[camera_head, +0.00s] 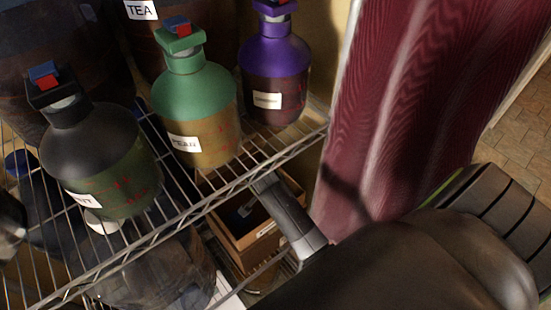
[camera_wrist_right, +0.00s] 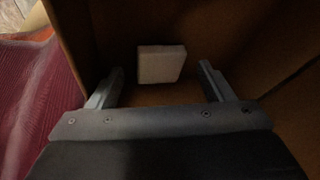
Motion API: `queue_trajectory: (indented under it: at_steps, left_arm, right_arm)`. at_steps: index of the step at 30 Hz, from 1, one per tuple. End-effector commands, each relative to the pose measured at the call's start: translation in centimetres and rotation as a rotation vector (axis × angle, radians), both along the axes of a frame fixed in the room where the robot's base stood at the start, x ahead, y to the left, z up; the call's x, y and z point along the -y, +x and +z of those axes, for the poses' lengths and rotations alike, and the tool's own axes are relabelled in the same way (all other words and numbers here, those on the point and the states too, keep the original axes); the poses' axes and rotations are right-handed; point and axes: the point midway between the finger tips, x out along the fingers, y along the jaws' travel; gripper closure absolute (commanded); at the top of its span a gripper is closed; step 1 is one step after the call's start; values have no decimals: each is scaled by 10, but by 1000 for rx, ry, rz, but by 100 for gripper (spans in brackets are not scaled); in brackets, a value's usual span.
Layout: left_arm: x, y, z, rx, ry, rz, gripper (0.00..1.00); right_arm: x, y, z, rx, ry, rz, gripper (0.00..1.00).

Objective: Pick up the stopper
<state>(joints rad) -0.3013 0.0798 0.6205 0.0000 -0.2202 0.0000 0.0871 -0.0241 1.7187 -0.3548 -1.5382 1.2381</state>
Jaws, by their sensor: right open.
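No object can be told for certain as the stopper. In the right wrist view a pale, squarish block (camera_wrist_right: 161,64) lies in a brown box (camera_wrist_right: 225,30). My right gripper (camera_wrist_right: 160,78) is open, one finger on each side of the block's line, with the block beyond or between the fingertips and not gripped. Contact cannot be told. In the head view my right arm comes from the lower right, with its grey end at the wooden box (camera_head: 229,238) below the wire shelf. My left gripper is not in view.
The wire shelf (camera_head: 190,221) overhangs the box. On it stand a dark green bottle (camera_head: 110,165), a teal-topped bottle (camera_head: 200,95) and a purple-topped bottle (camera_head: 275,62), with coloured clips on their necks. A dark red curtain (camera_head: 400,80) hangs at right.

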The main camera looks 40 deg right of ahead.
Motion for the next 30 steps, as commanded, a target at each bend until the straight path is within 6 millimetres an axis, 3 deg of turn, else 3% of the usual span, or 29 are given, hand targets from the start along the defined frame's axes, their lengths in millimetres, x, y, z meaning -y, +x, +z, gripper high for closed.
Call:
queue_trajectory:
  at_steps: [6, 14, 25, 30]
  left_arm:
    - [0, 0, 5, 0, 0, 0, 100]
    - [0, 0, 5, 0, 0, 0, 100]
    - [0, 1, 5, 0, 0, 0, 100]
    - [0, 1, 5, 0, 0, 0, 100]
  right_arm:
    - [6, 4, -18, -6, -1, -1, 24]
    - [7, 4, -21, -5, 0, -1, 24]
    - [6, 4, -20, -4, 1, 0, 70]
    - [6, 5, -20, -2, 0, 0, 71]
